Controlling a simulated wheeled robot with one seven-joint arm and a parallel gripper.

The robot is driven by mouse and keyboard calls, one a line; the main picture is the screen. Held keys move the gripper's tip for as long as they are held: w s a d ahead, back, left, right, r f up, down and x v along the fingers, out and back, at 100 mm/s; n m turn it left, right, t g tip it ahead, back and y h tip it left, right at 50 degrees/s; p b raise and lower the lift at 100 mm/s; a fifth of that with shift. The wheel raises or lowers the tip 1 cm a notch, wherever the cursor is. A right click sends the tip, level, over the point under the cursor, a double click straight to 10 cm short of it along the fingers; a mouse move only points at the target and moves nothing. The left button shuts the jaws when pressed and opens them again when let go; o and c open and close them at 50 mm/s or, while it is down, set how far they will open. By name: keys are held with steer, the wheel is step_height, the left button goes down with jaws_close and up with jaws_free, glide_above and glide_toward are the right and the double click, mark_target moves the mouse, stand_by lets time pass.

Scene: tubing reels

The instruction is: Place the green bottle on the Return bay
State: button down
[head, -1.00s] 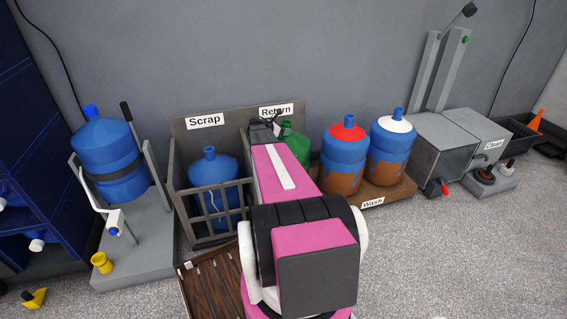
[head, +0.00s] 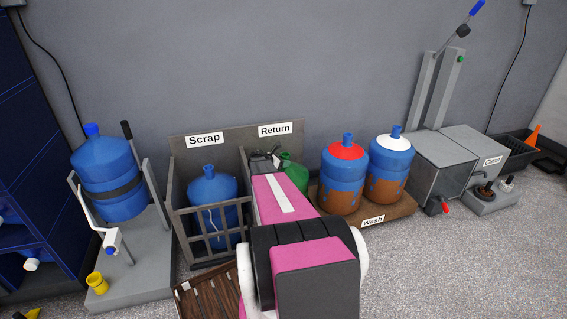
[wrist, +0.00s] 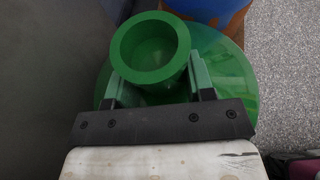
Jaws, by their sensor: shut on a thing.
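The green bottle (head: 294,172) shows in the head view at the right part of the rack, below the Return sign, mostly hidden behind my arm. In the wrist view, I look down on its round open neck (wrist: 150,48) and green shoulder. My gripper (wrist: 158,82) is shut on the neck, one finger on each side. It also shows in the head view (head: 264,158), over the bottle. The Return bay (head: 276,145) is the right half of the grey rack. My arm hides its front and floor, so I cannot tell whether the bottle's base touches it.
A blue bottle (head: 212,190) stands in the Scrap bay on the left. Two blue-and-brown bottles, red-topped (head: 343,175) and white-topped (head: 390,165), stand on the Wash pallet (head: 400,211) close on the right. A grey wall is behind.

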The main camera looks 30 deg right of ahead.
steer(key=shift+f, duration=0.1)
steer(key=shift+c, duration=2.4)
jaws_free()
steer(key=shift+a+r, duration=0.25)
steer(key=v, duration=1.1)
steer(key=shift+a, duration=0.2)
steer(key=shift+s, duration=0.2)
